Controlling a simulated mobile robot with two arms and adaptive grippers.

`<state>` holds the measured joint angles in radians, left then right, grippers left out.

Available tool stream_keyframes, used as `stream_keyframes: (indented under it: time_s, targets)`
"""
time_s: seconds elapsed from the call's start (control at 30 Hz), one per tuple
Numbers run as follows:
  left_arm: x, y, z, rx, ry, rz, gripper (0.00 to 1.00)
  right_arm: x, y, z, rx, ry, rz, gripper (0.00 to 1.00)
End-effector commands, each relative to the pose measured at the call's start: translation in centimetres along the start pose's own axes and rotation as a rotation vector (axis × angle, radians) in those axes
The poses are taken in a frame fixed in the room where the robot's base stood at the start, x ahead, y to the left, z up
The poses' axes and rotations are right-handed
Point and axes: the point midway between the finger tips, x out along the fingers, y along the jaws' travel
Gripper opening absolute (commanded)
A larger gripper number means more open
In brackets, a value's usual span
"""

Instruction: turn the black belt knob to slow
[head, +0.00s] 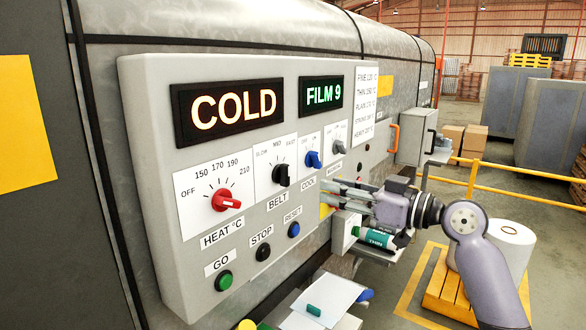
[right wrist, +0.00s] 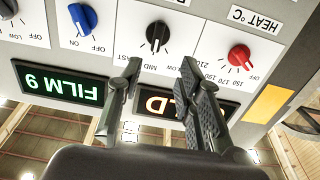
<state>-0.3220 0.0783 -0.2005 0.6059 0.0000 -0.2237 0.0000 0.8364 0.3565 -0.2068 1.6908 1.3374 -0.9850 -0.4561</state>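The black belt knob (head: 281,175) sits on the grey control panel (head: 150,110) above the BELT label, on a white dial plate marked SLOW, MID and FAST from left to right. In the upside-down right wrist view, the knob (right wrist: 156,36) appears to point near MID. My right gripper (head: 326,198) is right of the knob in the head view, partly covering the panel's lower right. In the wrist view its two fingers (right wrist: 160,68) are spread apart, with the knob beyond the gap between their tips; no contact shows. The SLOW mark is hidden there. My left gripper is out of view.
A red heat knob (head: 226,202) is left of the belt knob; a blue cool knob (head: 313,159) and a grey knob (head: 339,147) are right. Green GO (head: 224,280), black STOP (head: 263,253) and blue RESET (head: 294,230) buttons lie below. A yellow rail (head: 520,178) stands at right.

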Motion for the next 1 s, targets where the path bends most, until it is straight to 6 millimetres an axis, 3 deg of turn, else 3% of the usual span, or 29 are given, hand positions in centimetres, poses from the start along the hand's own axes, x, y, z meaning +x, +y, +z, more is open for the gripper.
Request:
stream_keyframes:
  time_s: [0.13,0.33,0.5,0.77,1.0]
  targets:
    - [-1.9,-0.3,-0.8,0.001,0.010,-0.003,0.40,3.5,-0.1,-0.5,0.005,0.001,-0.003,0.33]
    - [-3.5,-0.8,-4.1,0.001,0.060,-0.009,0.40,7.6,0.0,-0.4,0.006,0.000,-0.001,0.33]
    - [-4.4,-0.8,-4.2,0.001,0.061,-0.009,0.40,10.0,0.1,-0.2,0.004,0.000,0.001,0.33]
    - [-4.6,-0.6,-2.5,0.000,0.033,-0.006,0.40,11.2,0.1,0.0,0.001,0.000,0.002,0.33]
    - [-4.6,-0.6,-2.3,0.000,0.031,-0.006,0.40,11.2,0.1,0.1,0.001,0.000,0.002,0.31]
